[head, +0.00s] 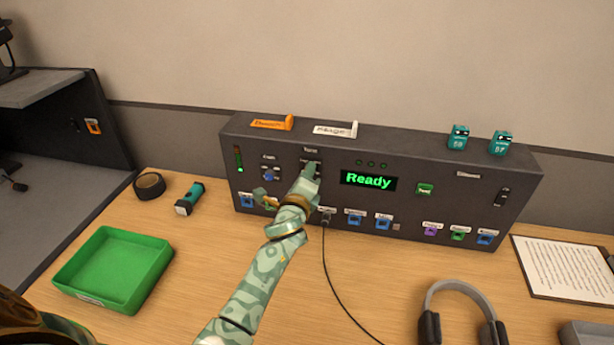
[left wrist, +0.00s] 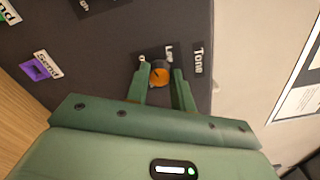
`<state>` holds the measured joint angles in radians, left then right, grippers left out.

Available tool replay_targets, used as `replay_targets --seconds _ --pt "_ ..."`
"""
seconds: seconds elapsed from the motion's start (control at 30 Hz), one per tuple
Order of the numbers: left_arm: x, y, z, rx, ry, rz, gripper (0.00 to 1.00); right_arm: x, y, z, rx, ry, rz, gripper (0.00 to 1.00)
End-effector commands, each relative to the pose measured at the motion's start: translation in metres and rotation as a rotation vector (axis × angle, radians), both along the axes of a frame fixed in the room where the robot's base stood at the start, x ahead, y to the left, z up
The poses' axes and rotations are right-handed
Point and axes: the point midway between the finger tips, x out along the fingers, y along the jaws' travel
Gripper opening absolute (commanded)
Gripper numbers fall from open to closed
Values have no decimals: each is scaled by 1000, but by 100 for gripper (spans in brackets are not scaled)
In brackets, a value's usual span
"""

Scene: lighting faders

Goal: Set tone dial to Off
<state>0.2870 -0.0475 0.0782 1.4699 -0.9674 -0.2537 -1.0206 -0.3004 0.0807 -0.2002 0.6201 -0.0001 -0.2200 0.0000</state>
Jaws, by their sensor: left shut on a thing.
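The tone dial (left wrist: 159,73) is an orange-faced knob with a dark rim on the front of the dark console (head: 450,180). In the left wrist view it sits between the two green fingers of my left gripper (left wrist: 160,84), which is shut on it. The Tone label (left wrist: 198,61) and part of a "Lo" label (left wrist: 169,53) show beside the dial. The dial's exact setting is hard to read. In the head view my left gripper (head: 311,172) reaches the console below the Tone label and mostly hides the dial. My right gripper is not in view.
The console has a green Ready display (head: 369,181), other knobs and a row of coloured jacks. A cable (head: 338,285) hangs from it onto the desk. A green tray (head: 115,268), flashlight (head: 189,198), tape roll (head: 149,185) and headphones (head: 460,305) lie around.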

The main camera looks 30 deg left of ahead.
Motion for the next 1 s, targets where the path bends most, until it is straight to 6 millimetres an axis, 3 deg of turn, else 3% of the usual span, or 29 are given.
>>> replay_targets --seconds 0.5,1.0 --pt "0 0 -3 -372 -92 1 1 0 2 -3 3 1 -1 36" --pt "-1 0 -4 -469 -116 1 1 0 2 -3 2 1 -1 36"
